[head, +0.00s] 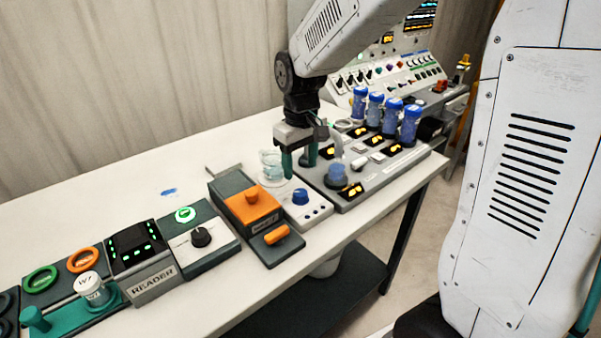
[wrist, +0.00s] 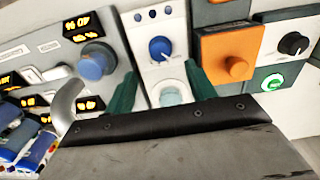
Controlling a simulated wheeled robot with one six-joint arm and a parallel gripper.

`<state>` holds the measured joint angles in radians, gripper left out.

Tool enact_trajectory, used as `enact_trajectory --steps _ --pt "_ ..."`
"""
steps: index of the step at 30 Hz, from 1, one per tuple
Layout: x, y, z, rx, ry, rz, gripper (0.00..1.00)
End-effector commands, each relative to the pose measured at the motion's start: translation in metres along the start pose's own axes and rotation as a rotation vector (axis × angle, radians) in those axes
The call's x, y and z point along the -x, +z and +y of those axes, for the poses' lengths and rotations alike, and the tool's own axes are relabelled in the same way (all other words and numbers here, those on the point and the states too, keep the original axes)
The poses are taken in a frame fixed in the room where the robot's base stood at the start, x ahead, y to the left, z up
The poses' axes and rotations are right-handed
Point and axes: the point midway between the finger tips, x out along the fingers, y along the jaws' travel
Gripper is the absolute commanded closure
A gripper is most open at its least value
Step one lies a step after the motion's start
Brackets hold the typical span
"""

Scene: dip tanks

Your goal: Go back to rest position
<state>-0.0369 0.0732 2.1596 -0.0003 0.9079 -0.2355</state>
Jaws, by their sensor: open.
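My gripper (head: 298,163) has two green fingers and is open. In the head view it points down above the white table (head: 120,178), close to a clear glass vessel (head: 270,164). In the wrist view the two fingers of my gripper (wrist: 162,92) stand apart, with a pale round vessel (wrist: 171,97) visible in the gap. I cannot tell whether the fingers touch the vessel. A small white unit with a blue knob (head: 300,197) stands just in front of the gripper, and this knob also shows in the wrist view (wrist: 160,48).
An orange-topped block (head: 252,207), a dial box (head: 201,239) and a reader (head: 138,250) stand to the left. A grey panel (head: 385,172) with several blue-capped tubes (head: 376,110) lies to the right. A control console (head: 385,80) stands behind. The table's back left is mostly clear.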

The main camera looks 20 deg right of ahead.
Motion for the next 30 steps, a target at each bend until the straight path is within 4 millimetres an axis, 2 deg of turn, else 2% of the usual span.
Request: enact_trajectory --steps 14,17,20,30 --pt "0.001 0.0 0.0 -0.001 0.0 -0.001 0.45" --pt "-0.001 0.007 -0.002 -0.029 -0.006 -0.029 0.45" --pt "-0.003 0.034 -0.008 -0.067 -0.018 -0.088 0.45" --pt "0.051 0.15 -0.031 -0.202 -0.012 -0.095 0.45"
